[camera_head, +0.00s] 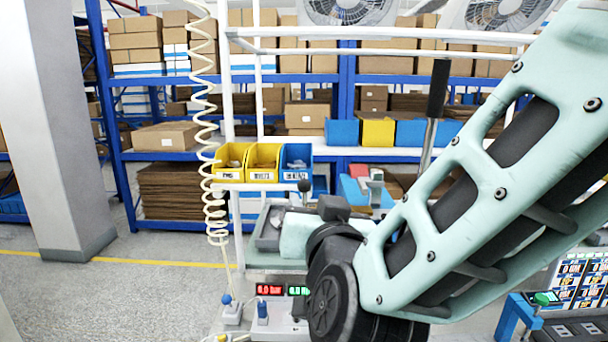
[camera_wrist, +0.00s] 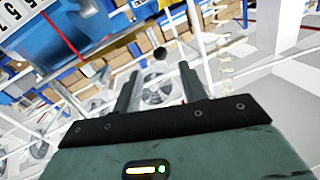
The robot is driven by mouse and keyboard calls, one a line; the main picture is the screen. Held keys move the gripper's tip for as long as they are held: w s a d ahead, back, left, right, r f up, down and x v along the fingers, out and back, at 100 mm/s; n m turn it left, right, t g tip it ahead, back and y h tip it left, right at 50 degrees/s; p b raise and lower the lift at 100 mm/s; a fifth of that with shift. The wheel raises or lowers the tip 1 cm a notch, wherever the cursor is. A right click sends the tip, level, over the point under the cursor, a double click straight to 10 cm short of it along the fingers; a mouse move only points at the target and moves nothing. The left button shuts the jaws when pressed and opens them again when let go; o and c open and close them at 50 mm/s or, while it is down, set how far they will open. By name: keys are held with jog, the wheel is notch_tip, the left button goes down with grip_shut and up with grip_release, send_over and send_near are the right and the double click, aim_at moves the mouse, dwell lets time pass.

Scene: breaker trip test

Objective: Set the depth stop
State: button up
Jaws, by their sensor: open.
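My gripper (camera_wrist: 159,70) shows in the wrist view with its two dark fingers apart and nothing between them. A black round knob (camera_wrist: 160,52) appears beyond the fingertips, near the gap between them; I cannot tell its distance. At the upper left of that view is a blue body (camera_wrist: 60,38) with a white scale (camera_wrist: 14,14) bearing black numbers and a red line. In the head view, a black-handled lever (camera_head: 437,90) on a grey rod rises behind my arm. I cannot identify the depth stop for certain. My arm hides much of the bench.
Yellow bins (camera_head: 263,163) and a blue bin (camera_head: 296,163) hang above the bench. A coiled hose (camera_head: 208,110) hangs at their left. A red display (camera_head: 270,290) and a green display (camera_head: 298,290) stand low at the front. Blue shelves hold cartons behind. Open floor lies left.

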aim_at(306, 187)
jog(key=w+p, duration=0.1)
jog(key=w, duration=0.1)
jog(key=w+p, duration=0.1)
jog(key=w, duration=0.2)
jog(key=w+a+p, duration=0.1)
jog(key=w, duration=0.1)
jog(key=shift+w+a+r, duration=0.1)
jog(key=shift+w+r, duration=0.05)
jog(key=shift+w, duration=0.15)
jog(key=shift+w+a+p, duration=0.1)
jog(key=shift+w+p, duration=0.25)
jog(key=shift+w, duration=0.2)
